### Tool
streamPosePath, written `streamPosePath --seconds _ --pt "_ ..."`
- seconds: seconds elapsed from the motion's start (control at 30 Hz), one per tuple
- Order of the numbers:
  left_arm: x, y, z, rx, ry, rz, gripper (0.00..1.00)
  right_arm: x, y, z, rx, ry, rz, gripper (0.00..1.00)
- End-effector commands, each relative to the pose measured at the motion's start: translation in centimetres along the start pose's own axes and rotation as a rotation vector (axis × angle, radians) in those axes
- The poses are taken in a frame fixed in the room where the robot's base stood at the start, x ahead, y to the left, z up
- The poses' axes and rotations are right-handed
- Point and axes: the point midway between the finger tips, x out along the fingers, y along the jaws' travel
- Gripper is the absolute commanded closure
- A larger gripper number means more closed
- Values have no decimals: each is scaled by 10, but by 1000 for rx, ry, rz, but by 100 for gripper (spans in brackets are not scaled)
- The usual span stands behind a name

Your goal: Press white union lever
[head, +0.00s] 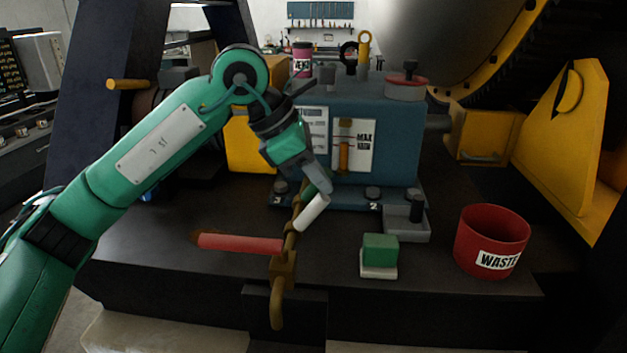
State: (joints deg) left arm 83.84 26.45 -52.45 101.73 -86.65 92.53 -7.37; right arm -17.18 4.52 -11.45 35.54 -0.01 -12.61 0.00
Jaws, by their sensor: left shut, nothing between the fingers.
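The white union lever (311,213) is a short white handle on the brown-yellow pipe (289,240) in front of the blue machine. It slants up to the right from the pipe, with a green part near its upper end. My left gripper (323,190) comes down from the upper left. Its fingers are shut and empty, with the tips at the upper end of the white lever. I cannot tell whether they touch it. My right gripper is not in view.
A red lever (240,243) sticks out left from the same pipe. The blue machine (385,125) stands behind. A green block on a white base (380,272), a small grey tray (408,238) and a red waste bin (490,230) stand to the right. The left bench top is mostly clear.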

Motion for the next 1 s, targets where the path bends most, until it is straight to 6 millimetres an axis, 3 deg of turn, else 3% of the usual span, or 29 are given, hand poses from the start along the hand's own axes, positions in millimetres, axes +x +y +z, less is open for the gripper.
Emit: streamPosePath --seconds 0.53,0.77,1.0 --pt "-4 0 0 0 2 -1 100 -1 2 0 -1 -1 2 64" --pt "-40 1 0 2 -1 0 100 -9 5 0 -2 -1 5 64" --pt "-76 -6 27 5 -2 0 100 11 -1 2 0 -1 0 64"
